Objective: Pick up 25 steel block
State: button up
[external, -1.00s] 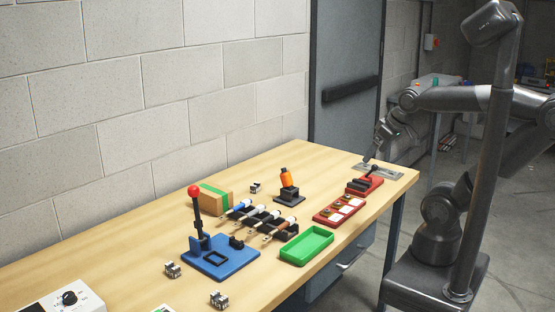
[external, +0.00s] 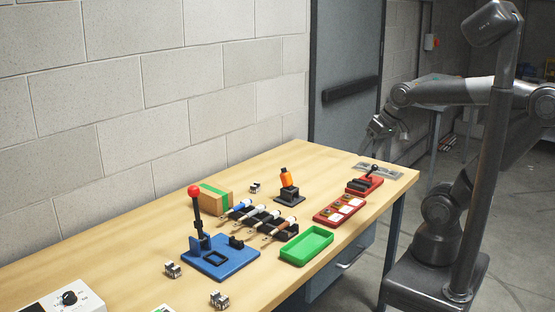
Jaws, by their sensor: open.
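Three small steel-coloured blocks lie on the bench: one at the front (external: 219,300), one left of the blue press (external: 172,269), and one at the back near the cardboard box (external: 255,187). Their markings are too small to read, so I cannot tell which is the 25 block. My gripper (external: 384,130) is open above the far right end of the bench, over the grey plate (external: 381,170) and the red fixture with a black lever (external: 362,187). It is well apart from all three blocks. I see nothing held in it.
The blue press (external: 222,263) has a tall red-knobbed lever. A green tray (external: 306,247), a red tray with white squares (external: 339,211), a rack of handled tools (external: 263,217) and an orange-topped stand (external: 288,190) fill the middle. The bench's left rear (external: 110,245) is clear.

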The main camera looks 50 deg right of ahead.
jog(key=w+f+m, duration=0.3)
jog(key=w+m, duration=0.5)
jog(key=w, duration=0.2)
jog(key=w+a+f+m+g+y, duration=0.1)
jog(key=w+f+m, duration=0.2)
jog(key=w+m, duration=0.5)
jog(key=w+a+f+m+y, duration=0.1)
jog(key=w+f+m, duration=0.2)
jog(key=w+m, duration=0.5)
jog(key=shift+w+f+m+g, duration=0.15)
jog(key=shift+w, duration=1.35)
jog(key=shift+w+f+m+g, duration=0.1)
jog(key=shift+w+m+g, duration=0.05)
jog(key=shift+w, duration=1.3)
jog(key=w+a+f+m+h, duration=0.25)
jog(key=w+f+m, duration=0.25)
jog(key=w+m, duration=0.3)
jog(key=n, duration=0.1)
send_over(256, 184)
jog(key=s, duration=0.2)
jog(key=shift+y, duration=0.35)
jog(key=f, duration=0.4)
jog(key=shift+s+a+f, duration=0.15)
jog(key=shift+a, duration=0.25)
jog(key=shift+d+x, duration=0.1)
jog(key=shift+x, duration=1.3)
jog(key=shift+d+x, duration=0.15)
jog(key=shift+x, duration=1.3)
jog(key=c, duration=1.2)
